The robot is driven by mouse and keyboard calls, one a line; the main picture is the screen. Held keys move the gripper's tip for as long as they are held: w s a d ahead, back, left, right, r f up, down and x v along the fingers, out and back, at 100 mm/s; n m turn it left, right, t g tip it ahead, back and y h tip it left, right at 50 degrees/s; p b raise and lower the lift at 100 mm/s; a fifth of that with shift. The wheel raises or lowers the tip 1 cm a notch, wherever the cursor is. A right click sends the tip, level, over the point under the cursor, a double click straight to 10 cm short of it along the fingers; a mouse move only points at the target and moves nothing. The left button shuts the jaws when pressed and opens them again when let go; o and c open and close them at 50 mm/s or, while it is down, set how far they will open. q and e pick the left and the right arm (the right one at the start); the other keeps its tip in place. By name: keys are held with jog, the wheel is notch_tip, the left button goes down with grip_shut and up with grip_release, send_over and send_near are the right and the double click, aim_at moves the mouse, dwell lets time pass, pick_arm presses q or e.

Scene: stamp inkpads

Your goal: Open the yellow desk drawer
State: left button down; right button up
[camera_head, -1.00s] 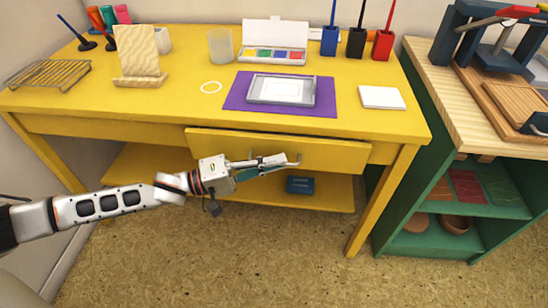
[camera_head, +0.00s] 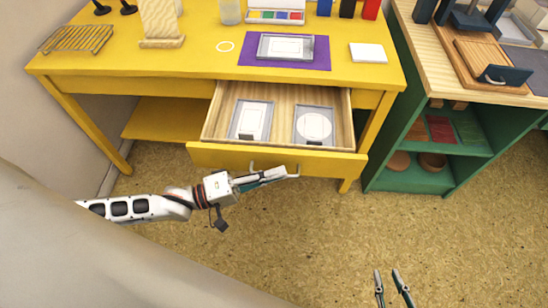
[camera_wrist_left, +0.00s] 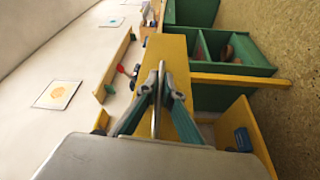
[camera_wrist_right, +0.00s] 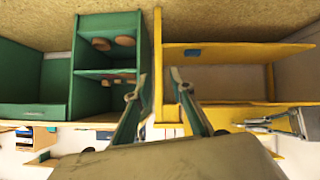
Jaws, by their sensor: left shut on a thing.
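The yellow desk drawer (camera_head: 225,154) is pulled well out from under the desk top (camera_head: 180,67), and its wooden inside shows in the head view. Two grey-framed flat pieces lie in it, one with a white rectangle (camera_head: 250,118) and one with a white oval (camera_head: 314,125). My left gripper (camera_head: 278,174) is shut on the metal drawer handle (camera_head: 294,176) in front of the drawer face. In the left wrist view its fingers (camera_wrist_left: 158,95) close around the bar. My right gripper (camera_head: 390,275) is open and empty above the floor, well apart from the drawer; its spread fingers (camera_wrist_right: 160,88) show in the right wrist view.
On the desk lie a purple mat (camera_head: 321,53) with a grey-framed pad (camera_head: 285,46), a white block (camera_head: 368,53), a wire rack (camera_head: 78,39) and a wooden stand (camera_head: 160,25). A green shelf (camera_head: 440,178) stands at right. The floor in front is clear.

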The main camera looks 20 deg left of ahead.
pick_arm(q)
jog(key=shift+s+d, duration=0.15)
jog(key=shift+s, duration=0.6)
jog(key=c, duration=2.2)
grip_release()
jog(key=v, duration=1.2)
jog(key=shift+d, duration=0.1)
